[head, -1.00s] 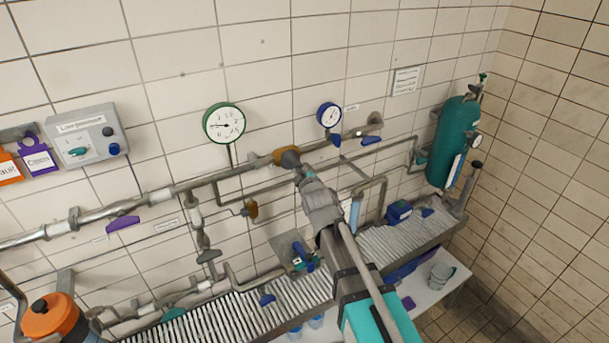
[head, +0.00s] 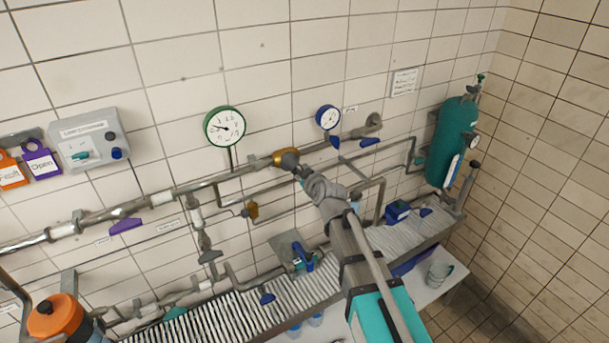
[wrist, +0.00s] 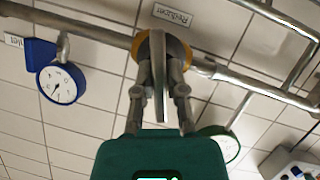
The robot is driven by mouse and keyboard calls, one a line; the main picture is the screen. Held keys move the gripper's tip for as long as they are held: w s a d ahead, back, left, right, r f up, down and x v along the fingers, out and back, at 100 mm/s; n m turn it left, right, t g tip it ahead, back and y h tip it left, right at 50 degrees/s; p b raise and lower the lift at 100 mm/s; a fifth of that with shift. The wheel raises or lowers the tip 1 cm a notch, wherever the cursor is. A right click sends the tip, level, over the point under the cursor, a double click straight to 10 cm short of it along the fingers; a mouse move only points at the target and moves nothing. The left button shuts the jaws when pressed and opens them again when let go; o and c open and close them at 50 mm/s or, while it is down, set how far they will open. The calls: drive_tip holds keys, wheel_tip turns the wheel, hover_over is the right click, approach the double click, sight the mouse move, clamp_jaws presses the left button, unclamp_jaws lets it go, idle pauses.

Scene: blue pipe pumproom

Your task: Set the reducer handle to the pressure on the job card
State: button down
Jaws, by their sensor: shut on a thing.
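The reducer (head: 284,157) is a brass-coloured body on the wall pipe; its "Reducer" label (wrist: 172,15) shows upside down in the wrist view. Its grey handle (wrist: 160,78) stands out between my fingers. My gripper (head: 302,174) is shut on the handle, with a finger on each side in the wrist view (wrist: 161,92). The green-rimmed gauge (head: 225,126) hangs left of the reducer, its needle pointing left; its figures are too small to read surely. A white text card (head: 404,82) is on the wall at upper right, its text unreadable; I cannot tell whether it is the job card.
The blue-rimmed inlet gauge (head: 328,115) is right of the reducer. A grey box (head: 88,138) with knobs hangs at left beside orange and purple tags. Pipes and blue levers line the wall above a ribbed shelf (head: 245,318). A teal cylinder (head: 455,142) stands at right.

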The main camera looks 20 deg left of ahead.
drive_tip(key=shift+f+m+g+y, duration=0.1)
drive_tip(key=shift+m+g+y, duration=0.55)
drive_tip(key=shift+m, duration=0.55)
drive_tip(key=shift+m+g+y, duration=0.45)
drive_tip(key=shift+m+g, duration=0.3)
drive_tip(key=shift+m, duration=0.45)
drive_tip(key=shift+f+m+g+y+b, duration=0.1)
drive_tip(key=shift+m+g+y+b, duration=0.6)
drive_tip(key=shift+m, duration=0.5)
drive_tip(key=shift+m+y+b, duration=0.3)
drive_tip(key=shift+m+y, duration=0.3)
drive_tip(key=shift+m, duration=0.3)
drive_tip(key=c, duration=0.7)
unclamp_jaws()
